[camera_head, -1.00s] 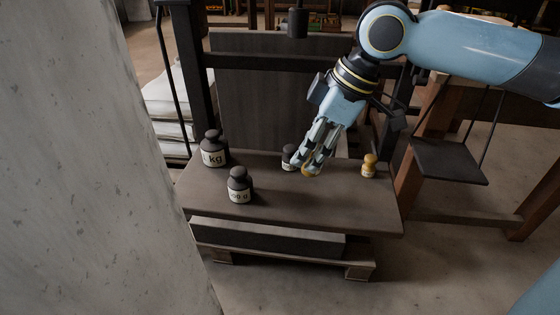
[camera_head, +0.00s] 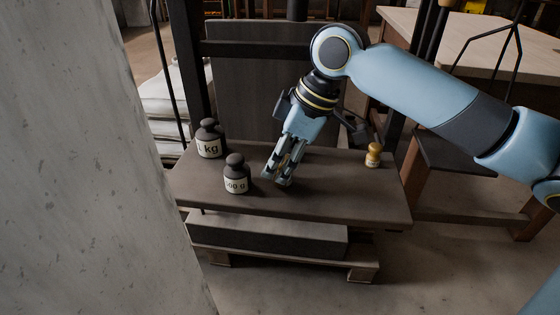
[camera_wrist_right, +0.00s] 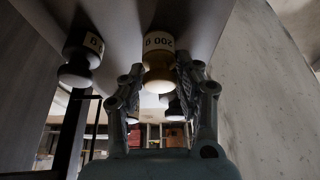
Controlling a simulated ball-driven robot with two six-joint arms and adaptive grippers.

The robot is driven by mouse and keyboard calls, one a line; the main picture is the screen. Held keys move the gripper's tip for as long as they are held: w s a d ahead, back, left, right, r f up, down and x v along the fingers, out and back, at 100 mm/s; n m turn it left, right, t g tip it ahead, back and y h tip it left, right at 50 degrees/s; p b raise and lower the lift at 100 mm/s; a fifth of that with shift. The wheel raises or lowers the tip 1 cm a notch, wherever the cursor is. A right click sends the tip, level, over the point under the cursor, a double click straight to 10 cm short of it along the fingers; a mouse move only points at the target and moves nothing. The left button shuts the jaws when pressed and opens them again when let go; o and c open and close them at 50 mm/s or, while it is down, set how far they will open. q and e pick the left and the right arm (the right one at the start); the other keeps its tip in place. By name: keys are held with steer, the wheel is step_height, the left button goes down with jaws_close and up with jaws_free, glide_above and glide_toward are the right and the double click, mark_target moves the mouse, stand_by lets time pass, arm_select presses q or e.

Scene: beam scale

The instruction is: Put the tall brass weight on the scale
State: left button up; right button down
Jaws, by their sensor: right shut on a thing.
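My right gripper (camera_head: 277,180) points down over the dark platform, between the 500 g weight and the small brass weight. In the right wrist view its fingers (camera_wrist_right: 160,88) are shut on a brass weight (camera_wrist_right: 158,78) with a pale label reading 200 g. In the head view the fingers almost wholly hide this weight. I cannot tell whether its base touches the platform. A hanging dark plate (camera_head: 455,155), probably a pan of the scale, is at the right. My left gripper is not in view.
On the platform (camera_head: 330,200) stand a dark 1 kg weight (camera_head: 209,138), a dark 500 g weight (camera_head: 236,174) and a smaller brass weight (camera_head: 374,155). Another dark weight (camera_wrist_right: 82,55) shows in the wrist view. Dark posts and rods stand behind. The platform's front right is clear.

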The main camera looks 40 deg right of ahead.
steer(key=shift+f, duration=0.15)
steer(key=c, duration=1)
jaws_free()
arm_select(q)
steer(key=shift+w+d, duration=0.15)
arm_select(e)
steer(key=shift+o, duration=0.3)
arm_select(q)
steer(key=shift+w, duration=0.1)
arm_select(e)
steer(key=shift+r, duration=0.25)
arm_select(q)
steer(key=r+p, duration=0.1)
steer(key=p, duration=0.1)
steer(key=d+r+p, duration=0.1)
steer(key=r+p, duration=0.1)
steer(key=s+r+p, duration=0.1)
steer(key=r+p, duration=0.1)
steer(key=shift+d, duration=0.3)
arm_select(e)
steer(key=v, duration=1.2)
steer(key=shift+w+f, duration=0.1)
